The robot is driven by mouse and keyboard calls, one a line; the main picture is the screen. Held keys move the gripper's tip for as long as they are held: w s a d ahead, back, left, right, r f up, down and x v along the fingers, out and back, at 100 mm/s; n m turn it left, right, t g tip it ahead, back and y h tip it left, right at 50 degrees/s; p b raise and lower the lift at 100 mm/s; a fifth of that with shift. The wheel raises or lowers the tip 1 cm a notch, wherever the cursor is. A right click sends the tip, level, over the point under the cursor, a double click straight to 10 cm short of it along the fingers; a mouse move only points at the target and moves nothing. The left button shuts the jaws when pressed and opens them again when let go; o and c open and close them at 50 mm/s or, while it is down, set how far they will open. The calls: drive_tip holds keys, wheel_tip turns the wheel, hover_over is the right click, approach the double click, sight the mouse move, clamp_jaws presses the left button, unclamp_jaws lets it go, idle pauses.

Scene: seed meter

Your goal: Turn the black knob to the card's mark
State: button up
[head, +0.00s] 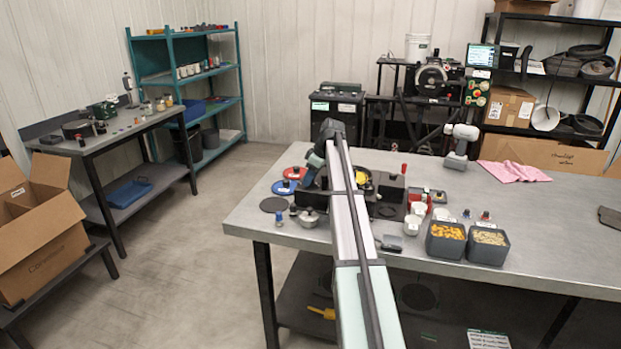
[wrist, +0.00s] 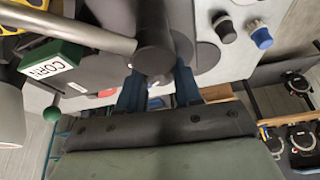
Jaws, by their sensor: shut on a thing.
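In the wrist view my gripper (wrist: 159,78) has its two blue fingers on either side of a dark round knob (wrist: 153,40), shut on it. A grey metal rod runs in from the left to the knob. A green-edged card reading CORN (wrist: 48,66) is to the left of the knob. The mark on the card and the knob's pointer cannot be made out. In the head view my arm reaches over the table to the dark seed meter (head: 386,190), and hides the knob and the fingertips.
On the table (head: 560,230) are a yellow-filled bin (head: 446,232), a bin of pale seeds (head: 488,238), white cups, and red and blue discs (head: 284,187) left of my arm. A pink cloth (head: 513,172) lies at the back right. The right side is mostly clear.

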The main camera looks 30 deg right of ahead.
idle(0.3)
drive_tip(key=o, duration=1)
drive_tip(key=shift+o, duration=0.2)
drive_tip(key=v, duration=1.4)
